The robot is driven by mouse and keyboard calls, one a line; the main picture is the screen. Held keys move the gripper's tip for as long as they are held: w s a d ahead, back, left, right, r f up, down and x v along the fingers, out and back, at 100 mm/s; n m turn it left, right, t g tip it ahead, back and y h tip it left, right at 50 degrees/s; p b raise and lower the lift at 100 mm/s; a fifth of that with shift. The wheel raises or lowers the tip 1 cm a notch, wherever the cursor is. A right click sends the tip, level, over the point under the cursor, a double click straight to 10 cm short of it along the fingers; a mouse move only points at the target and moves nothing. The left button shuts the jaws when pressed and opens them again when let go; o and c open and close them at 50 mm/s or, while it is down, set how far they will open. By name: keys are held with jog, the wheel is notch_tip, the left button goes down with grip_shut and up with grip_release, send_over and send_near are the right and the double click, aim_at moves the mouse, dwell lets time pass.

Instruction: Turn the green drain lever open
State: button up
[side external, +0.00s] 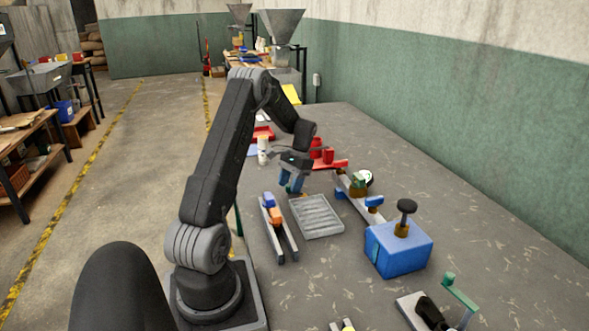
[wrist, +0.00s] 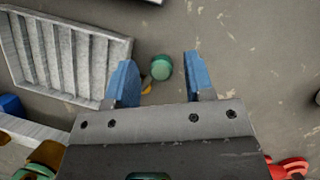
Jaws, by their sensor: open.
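A green lever (side external: 459,292) stands at the lower right of the side view, on a small pale plate with a black part beside it. My gripper (side external: 291,184) is far from it, up and left, above the table behind the grey ribbed tray. In the wrist view my gripper (wrist: 158,80) has its blue fingers apart. A round green knob (wrist: 161,67) shows between the fingers in that view, with a small yellow part beside it. I cannot tell its height or whether it belongs to a lever. Nothing is visibly held.
The ribbed tray (side external: 318,216) lies near my gripper; it also shows in the wrist view (wrist: 85,35). A blue box with a black knob (side external: 398,250) stands between my gripper and the green lever. A pale rail (side external: 360,203) and red parts (side external: 325,161) lie nearby. The right foreground is mostly bare.

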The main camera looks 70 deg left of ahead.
jog(key=v, duration=1.3)
jog(key=w+d+r+m+t+y, duration=0.15)
jog(key=d+r, duration=0.35)
jog(key=d, duration=0.6)
jog(key=w+d+r+m+t+y, duration=0.1)
jog(key=d+r+t+y, duration=0.15)
jog(key=d+r, duration=0.6)
jog(key=s+d+f+m+t, duration=0.1)
jog(key=s+d+t, duration=0.1)
jog(key=s+d, duration=0.2)
jog(key=s+d+f+t+h, duration=0.1)
jog(key=s+d, duration=0.4)
jog(key=d, duration=0.6)
jog(key=s+d+f+m+t+h, duration=0.1)
jog(key=s+d+f+t, duration=0.1)
jog(key=s+d, duration=0.2)
jog(key=d, duration=0.3)
jog(key=shift+s+d+f+m+t, duration=0.25)
jog(key=shift+d+f+m+t, duration=0.1)
jog(key=shift+d+f+t, duration=0.05)
